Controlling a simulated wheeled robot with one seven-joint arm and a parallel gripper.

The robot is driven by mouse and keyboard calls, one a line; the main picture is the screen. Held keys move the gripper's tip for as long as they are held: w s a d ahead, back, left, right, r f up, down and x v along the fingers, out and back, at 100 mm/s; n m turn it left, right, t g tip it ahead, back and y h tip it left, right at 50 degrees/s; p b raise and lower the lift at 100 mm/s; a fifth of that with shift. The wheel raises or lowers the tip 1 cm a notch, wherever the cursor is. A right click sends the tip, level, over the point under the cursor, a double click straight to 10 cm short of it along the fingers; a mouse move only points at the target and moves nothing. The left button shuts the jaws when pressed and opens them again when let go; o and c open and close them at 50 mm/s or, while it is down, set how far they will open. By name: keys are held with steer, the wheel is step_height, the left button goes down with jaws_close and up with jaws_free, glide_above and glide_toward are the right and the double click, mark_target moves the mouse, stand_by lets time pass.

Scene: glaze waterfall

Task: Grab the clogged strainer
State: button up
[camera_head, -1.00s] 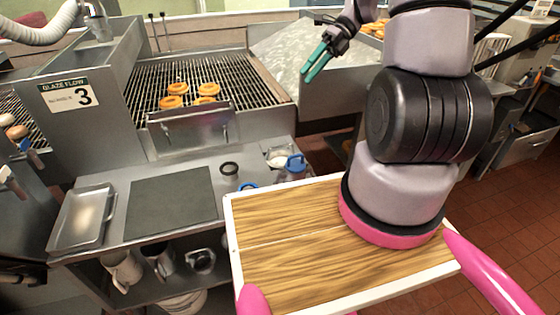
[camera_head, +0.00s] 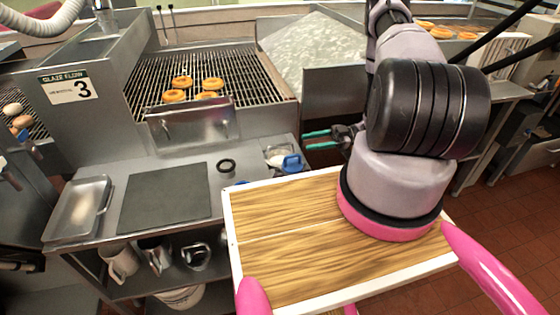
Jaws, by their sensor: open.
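A blue-handled item (camera_head: 292,163) with a pale, crusted-looking top stands at the right end of the steel counter. It may be the clogged strainer, but it is too small to be sure. A second blue part (camera_head: 241,183) is mostly hidden behind the wooden board's edge. My gripper (camera_head: 310,140) has teal fingers, spread apart and empty. It is just right of the blue-handled item, low near the counter's right end and apart from it in the picture.
A dark ring-shaped piece (camera_head: 226,166), a dark mat (camera_head: 165,197) and a metal tray (camera_head: 78,208) lie on the counter. Doughnuts (camera_head: 182,82) sit on the wire rack (camera_head: 150,75) behind. The wooden board (camera_head: 285,240) fills the foreground. Pitchers (camera_head: 122,262) stand on the shelf below.

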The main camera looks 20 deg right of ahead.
mark_target(290, 144)
steer(key=a, duration=1)
steer(key=shift+w+a+r, duration=0.15)
steer(key=shift+r, duration=0.05)
jaws_close()
stand_by(1.1)
